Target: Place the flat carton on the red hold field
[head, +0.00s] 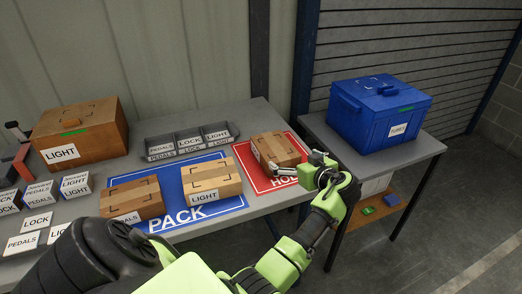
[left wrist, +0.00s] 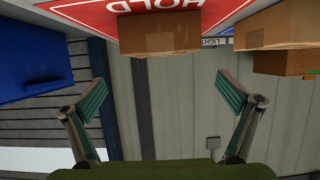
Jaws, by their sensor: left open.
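A brown flat carton (head: 279,149) lies on the red hold field (head: 262,182) at the table's right end, within its border as far as I can see. The left wrist view, turned upside down, shows this carton (left wrist: 160,34) on the red field (left wrist: 92,14). My left gripper (head: 303,166) is at the carton's right front side in the head view. In the left wrist view its fingers (left wrist: 162,92) are spread wide with nothing between them, and the carton is apart from them. My right gripper is not in view.
Two cartons (head: 212,179) (head: 135,199) lie on the blue PACK field (head: 175,224). Behind are a grey label tray (head: 189,143) and a brown LIGHT box (head: 80,133). A blue lidded bin (head: 379,110) stands on the right-hand table. Label blocks and cards lie at left.

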